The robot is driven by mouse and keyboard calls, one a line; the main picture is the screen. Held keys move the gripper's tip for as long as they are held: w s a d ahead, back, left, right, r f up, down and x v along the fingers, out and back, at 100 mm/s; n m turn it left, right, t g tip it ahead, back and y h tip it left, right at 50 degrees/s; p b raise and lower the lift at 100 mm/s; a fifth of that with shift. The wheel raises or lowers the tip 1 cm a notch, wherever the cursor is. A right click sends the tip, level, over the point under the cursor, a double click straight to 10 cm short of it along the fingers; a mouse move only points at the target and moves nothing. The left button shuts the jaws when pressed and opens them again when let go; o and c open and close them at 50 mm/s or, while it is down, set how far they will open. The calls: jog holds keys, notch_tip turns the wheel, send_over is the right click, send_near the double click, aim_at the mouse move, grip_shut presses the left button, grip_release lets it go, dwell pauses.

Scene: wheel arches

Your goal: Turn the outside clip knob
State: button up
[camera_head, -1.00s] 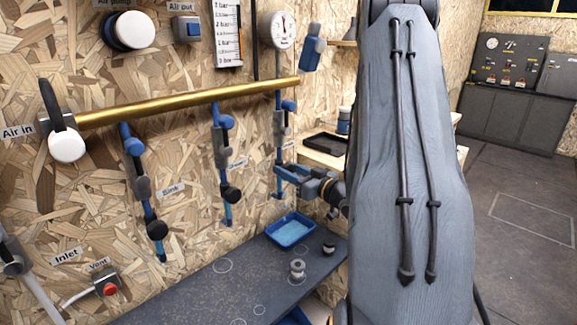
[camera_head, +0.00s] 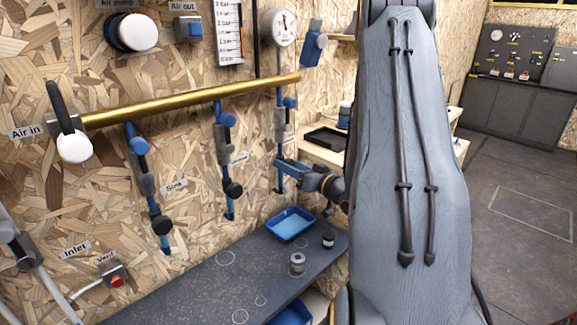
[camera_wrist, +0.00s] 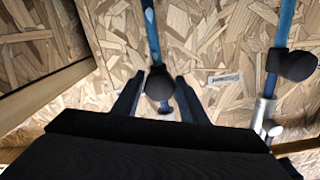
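Three blue hanging tubes with grey clips and dark knobs hang from the brass pipe (camera_head: 190,98). The left one has a dark knob (camera_head: 161,224) and the middle one a dark knob (camera_head: 232,189). My gripper (camera_head: 280,168) is at the lower part of the right tube (camera_head: 280,120) and hides part of it. In the wrist view a round dark knob (camera_wrist: 159,85) on a blue tube sits between the two fingers of my gripper (camera_wrist: 159,98). The fingers are apart, with a gap on each side of the knob. Which knob is the outside one is not marked.
Another tube with a dark knob (camera_wrist: 294,65) stands right in the wrist view. Below my gripper, a dark bench (camera_head: 190,295) holds a blue tray (camera_head: 290,224), a metal part (camera_head: 297,263) and a small dark jar (camera_head: 328,240). Open floor (camera_head: 525,170) lies to the right.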

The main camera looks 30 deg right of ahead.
jog(key=shift+o, duration=1.4)
jog(key=s+d+b, duration=0.1)
jog(key=s, duration=0.6)
jog(key=shift+s+d, duration=0.2)
jog(key=shift+s, duration=0.15)
